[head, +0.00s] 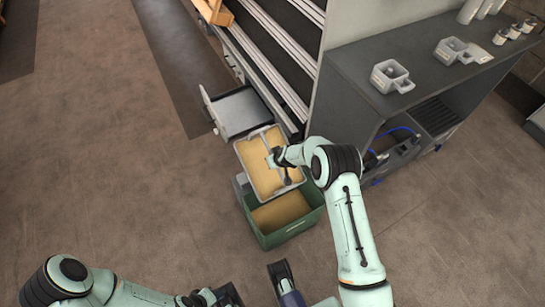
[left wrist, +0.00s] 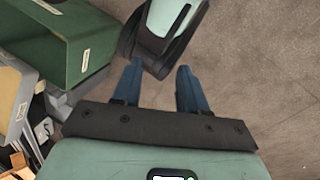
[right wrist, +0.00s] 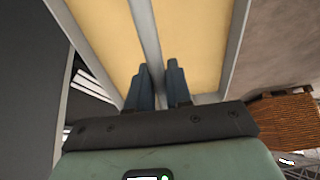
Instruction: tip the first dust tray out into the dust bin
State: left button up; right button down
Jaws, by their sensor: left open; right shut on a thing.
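The dust tray (head: 246,148) is grey with a bar across its middle, and a tan layer of dust covers its floor. It is held over the back part of the green dust bin (head: 292,231); I cannot tell its exact tilt. My right gripper (right wrist: 157,68) is shut on the tray's bar (right wrist: 143,22). The bin stands on the floor with tan dust inside; the tray hides its back part. In the left wrist view the bin (left wrist: 60,52) is at upper left. My left gripper (left wrist: 159,68) is open and empty, low in the head view.
An open grey drawer (head: 239,112) juts from the line behind the tray. A dark bench (head: 350,95) on the right carries two grey scoop-like containers (head: 390,76) and several small cups. Bare floor (head: 130,190) lies to the left.

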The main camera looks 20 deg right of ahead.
aim_at(281, 173)
jog(key=s+t+b, duration=0.1)
jog(key=s+t, duration=0.1)
jog(key=s+t+b, duration=0.2)
jog(key=s, duration=0.1)
jog(key=s+f+t+b, duration=0.1)
jog(key=s+t, duration=0.1)
jog(key=shift+s+d, duration=0.25)
jog(key=shift+s+f+t+y+b, duration=0.1)
jog(key=shift+s+t+y+b, duration=0.2)
jog(key=shift+s+t+b, duration=0.75)
pick_arm(q)
jog(key=w+a+f+t+y, duration=0.1)
jog(key=w+a+f, duration=0.3)
jog(key=f, duration=0.4)
jog(key=shift+w+a+f+n, duration=0.25)
jog(key=shift+w+n, duration=0.15)
jog(key=shift+w, duration=0.05)
pick_arm(e)
jog(key=shift+s+d+t, duration=0.1)
jog(key=shift+s+t, duration=0.35)
jog(key=shift+s, duration=0.15)
dwell(0.4)
